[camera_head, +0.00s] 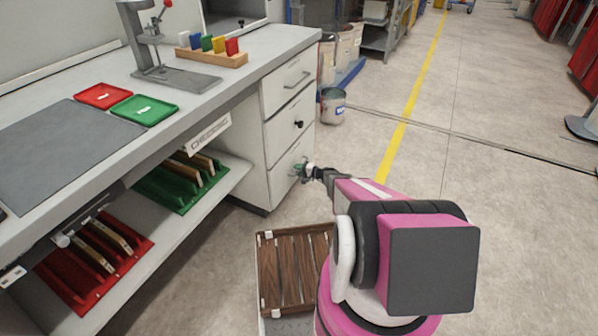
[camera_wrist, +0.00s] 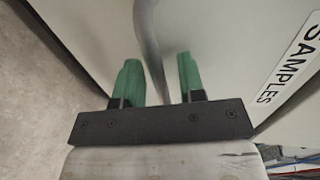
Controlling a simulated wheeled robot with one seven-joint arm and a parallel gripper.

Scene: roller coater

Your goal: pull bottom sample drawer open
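The bottom sample drawer (camera_head: 284,182) is the lowest drawer front of the white cabinet and looks closed. My gripper (camera_head: 303,170) is at this front, at its upper right part. In the wrist view the drawer front (camera_wrist: 230,35) bears a white "SAMPLES" label (camera_wrist: 290,62). A grey bar handle (camera_wrist: 149,35) runs between the two green fingers of my gripper (camera_wrist: 158,64). The fingers are apart, one on each side of the handle, with gaps showing on both sides. In the head view my gripper hides most of the handle.
Above are a middle drawer with a black knob (camera_head: 298,124) and a top drawer with a bar handle (camera_head: 297,79). A crate with wooden slats (camera_head: 262,272) is on the floor near the cabinet. A bucket (camera_head: 333,106) stands behind the cabinet. Open floor lies to the right.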

